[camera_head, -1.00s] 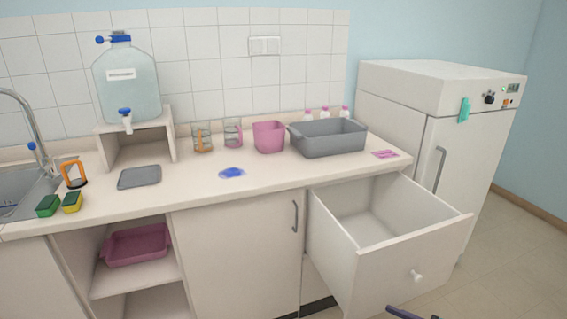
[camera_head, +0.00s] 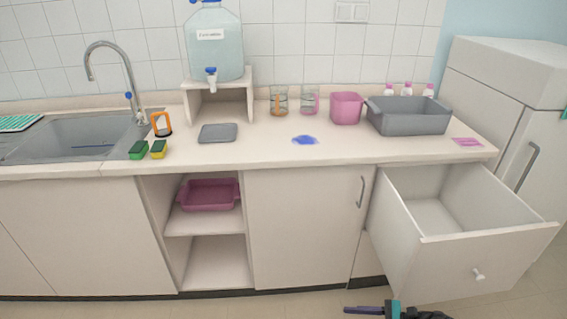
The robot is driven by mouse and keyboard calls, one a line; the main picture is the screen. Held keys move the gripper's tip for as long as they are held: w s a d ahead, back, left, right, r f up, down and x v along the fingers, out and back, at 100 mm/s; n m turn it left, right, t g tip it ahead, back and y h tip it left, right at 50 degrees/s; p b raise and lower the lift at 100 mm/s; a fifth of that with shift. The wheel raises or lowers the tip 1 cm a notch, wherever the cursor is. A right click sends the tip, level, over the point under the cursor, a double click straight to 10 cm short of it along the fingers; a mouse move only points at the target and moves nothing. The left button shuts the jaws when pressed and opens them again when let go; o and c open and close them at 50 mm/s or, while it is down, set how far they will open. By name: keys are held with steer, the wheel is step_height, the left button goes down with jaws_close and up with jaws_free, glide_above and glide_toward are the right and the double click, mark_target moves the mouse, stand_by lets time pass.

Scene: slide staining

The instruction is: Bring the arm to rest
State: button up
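My gripper (camera_head: 362,310) shows only in part at the bottom edge of the head view, right of centre, as a dark purple finger-like piece with black and teal parts beside it. It is low, in front of the cabinets and below the pulled-out drawer (camera_head: 479,275) in the picture. The rest of my arm is cut off by the frame edge. I cannot see whether the gripper is open or shut, and I see nothing held in it.
The empty drawer juts out at the right. A sink (camera_head: 85,140) is at the left.

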steer(key=s+a+f+n+g+h+p, duration=0.1)
steer(key=s+a+f+n+g+h, duration=0.2)
steer(key=s+a+f+n+g, duration=0.35)
steer(key=s+a+f+n+g+h+p, duration=0.1)
steer(key=s+a+f+n+g+h, duration=0.25)
steer(key=s+a, duration=0.5)
steer(key=s+d+f+n+t+h, duration=0.1)
steer(key=d+f+n+h, duration=0.6)
steer(key=d+n, duration=0.3)
steer(key=shift+s+n+h+p, duration=0.2)
steer(key=shift+n+h+p, duration=0.2)
steer(key=shift+n+h, duration=0.15)
steer(key=shift+d, duration=0.15)
